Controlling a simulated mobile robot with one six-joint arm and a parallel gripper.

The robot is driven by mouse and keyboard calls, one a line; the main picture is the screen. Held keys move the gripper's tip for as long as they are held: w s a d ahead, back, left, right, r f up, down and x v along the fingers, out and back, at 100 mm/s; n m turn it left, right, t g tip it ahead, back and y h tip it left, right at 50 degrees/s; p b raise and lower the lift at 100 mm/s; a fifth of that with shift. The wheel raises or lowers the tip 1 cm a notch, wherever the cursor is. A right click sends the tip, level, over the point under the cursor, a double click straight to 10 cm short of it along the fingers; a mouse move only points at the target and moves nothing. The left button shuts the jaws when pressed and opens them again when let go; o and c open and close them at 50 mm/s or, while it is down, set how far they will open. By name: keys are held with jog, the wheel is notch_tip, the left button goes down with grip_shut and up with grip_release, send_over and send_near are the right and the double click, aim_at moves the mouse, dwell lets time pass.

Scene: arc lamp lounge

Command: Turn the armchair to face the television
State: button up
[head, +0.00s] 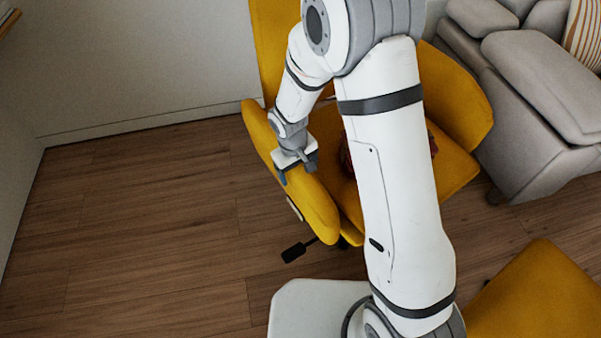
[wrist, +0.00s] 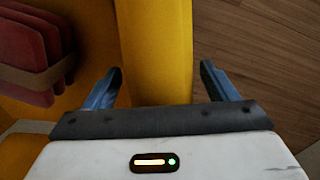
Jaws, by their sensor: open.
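The yellow armchair (head: 455,165) stands behind my arm in the head view, its back at the top and its seat edge toward the lower right. Its left armrest (head: 318,212) also shows in the wrist view (wrist: 155,40). My gripper (head: 297,172) is at this armrest. In the wrist view my gripper's (wrist: 160,88) two blue-grey fingers are open, one on each side of the armrest, with no clear sign of a squeeze. My arm hides much of the seat and back. No television is in view.
A red banded bundle (wrist: 35,50) lies on the seat. A grey sofa (head: 540,85) stands close on the right, and a yellow upholstered piece (head: 545,300) is at lower right. Wooden floor (head: 150,220) at left is clear up to the wall.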

jog(key=shift+f, duration=0.6)
jog(key=c, duration=1.4)
jog(key=shift+d, duration=0.2)
